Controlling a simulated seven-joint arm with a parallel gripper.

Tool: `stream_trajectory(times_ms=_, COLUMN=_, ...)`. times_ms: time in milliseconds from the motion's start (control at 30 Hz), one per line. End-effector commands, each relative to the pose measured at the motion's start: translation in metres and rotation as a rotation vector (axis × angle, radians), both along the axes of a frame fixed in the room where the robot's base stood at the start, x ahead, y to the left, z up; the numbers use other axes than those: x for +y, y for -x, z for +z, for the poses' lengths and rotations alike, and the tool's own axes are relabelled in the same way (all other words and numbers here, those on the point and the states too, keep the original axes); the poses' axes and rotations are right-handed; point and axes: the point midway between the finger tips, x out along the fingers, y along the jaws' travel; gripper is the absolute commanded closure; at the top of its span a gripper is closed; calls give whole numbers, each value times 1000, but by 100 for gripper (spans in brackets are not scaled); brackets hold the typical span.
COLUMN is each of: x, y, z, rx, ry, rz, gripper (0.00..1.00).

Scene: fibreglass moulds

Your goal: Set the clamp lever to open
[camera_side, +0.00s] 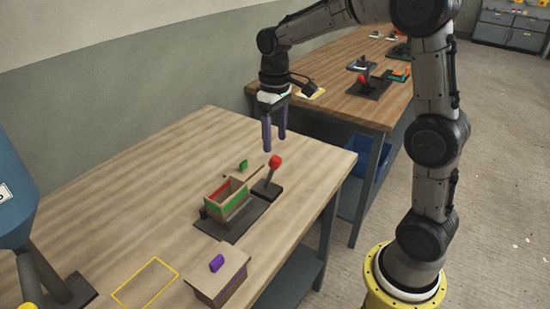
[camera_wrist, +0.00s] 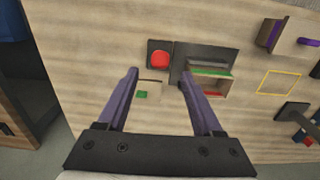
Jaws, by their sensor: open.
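The clamp lever is a dark stick with a red ball knob (camera_side: 275,161) on a dark base (camera_side: 267,190), beside an open-topped box. It stands nearly upright, leaning slightly. In the wrist view the red knob (camera_wrist: 160,60) shows just beyond the fingertips, near the left finger. My gripper (camera_side: 274,148) has two purple fingers, pointing down and apart. It is empty and hangs above and behind the knob, not touching it. The fingers also show in the wrist view (camera_wrist: 158,72).
A wooden box (camera_side: 226,203) with red and green inside sits on a dark plate (camera_side: 228,228). A small lid with a green handle (camera_side: 243,165) lies behind it. A box with a purple handle (camera_side: 217,263) and a yellow outline (camera_side: 146,282) are at the front. The table's left back is clear.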

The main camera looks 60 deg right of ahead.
Motion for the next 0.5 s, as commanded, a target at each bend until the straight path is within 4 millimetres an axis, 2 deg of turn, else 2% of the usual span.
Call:
stream_trajectory(times_ms=33, x=0, y=1, z=-11, rx=5, ry=-1, rz=0, gripper=32)
stream_trajectory(times_ms=200, x=0, y=1, z=-41, rx=4, ry=-1, rz=0, gripper=32)
stream_trajectory(times_ms=333, x=0, y=0, z=-57, rx=2, ry=0, rz=0, gripper=32)
stream_trajectory(times_ms=500, x=0, y=0, z=-68, rx=1, ry=0, rz=0, gripper=32)
